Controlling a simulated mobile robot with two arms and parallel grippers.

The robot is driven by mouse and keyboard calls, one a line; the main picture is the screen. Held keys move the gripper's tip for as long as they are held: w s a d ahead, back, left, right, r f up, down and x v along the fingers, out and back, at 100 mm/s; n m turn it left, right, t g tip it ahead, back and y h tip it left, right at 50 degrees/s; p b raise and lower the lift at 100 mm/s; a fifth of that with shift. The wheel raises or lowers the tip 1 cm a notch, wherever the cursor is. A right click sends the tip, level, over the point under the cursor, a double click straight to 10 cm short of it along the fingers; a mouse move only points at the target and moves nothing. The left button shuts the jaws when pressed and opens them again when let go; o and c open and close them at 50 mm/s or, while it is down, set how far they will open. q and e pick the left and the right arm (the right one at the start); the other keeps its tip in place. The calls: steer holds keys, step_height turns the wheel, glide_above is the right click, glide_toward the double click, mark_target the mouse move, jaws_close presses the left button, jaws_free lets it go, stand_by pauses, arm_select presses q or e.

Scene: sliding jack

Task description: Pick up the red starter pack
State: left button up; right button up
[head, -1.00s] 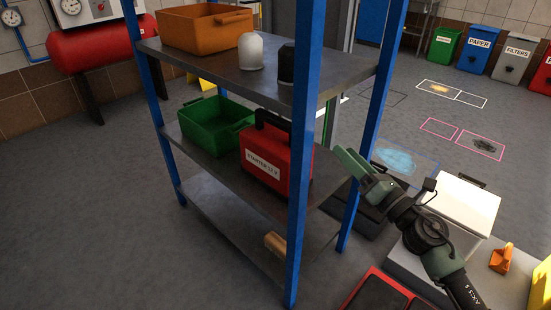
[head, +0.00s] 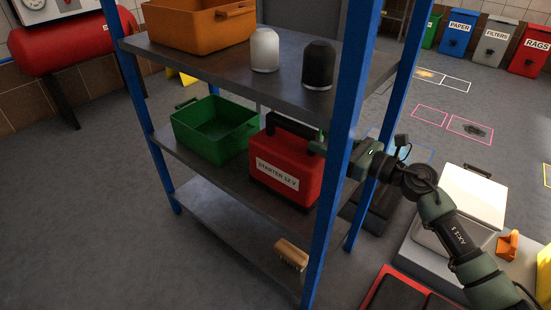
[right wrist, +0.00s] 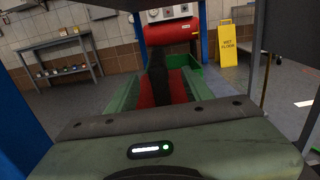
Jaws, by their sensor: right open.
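The red starter pack (head: 283,170) stands upright on the middle shelf (head: 232,182), its white label facing out and a black handle (head: 288,127) on top. In the head view my right gripper (head: 322,147) is at the pack's right upper side, near the handle, behind the blue front post. In the right wrist view its green fingers (right wrist: 160,88) are open, with the black handle (right wrist: 158,72) between them and the red top (right wrist: 147,97) below. Whether a finger touches the handle I cannot tell. My left gripper is not in view.
A green bin (head: 213,130) stands left of the pack. The blue post (head: 345,140) is close to my right arm. Above, the top shelf (head: 200,55) holds an orange bin (head: 198,27), a white dome (head: 265,50) and a black dome (head: 318,65).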

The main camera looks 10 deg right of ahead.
mark_target(299, 124)
steer(key=shift+x, duration=1.2)
steer(key=x, duration=0.5)
steer(key=shift+w+a+r, duration=0.1)
steer(key=shift+w+a, duration=0.1)
steer(key=shift+a, duration=0.1)
jaws_close()
steer(key=shift+r, duration=0.3)
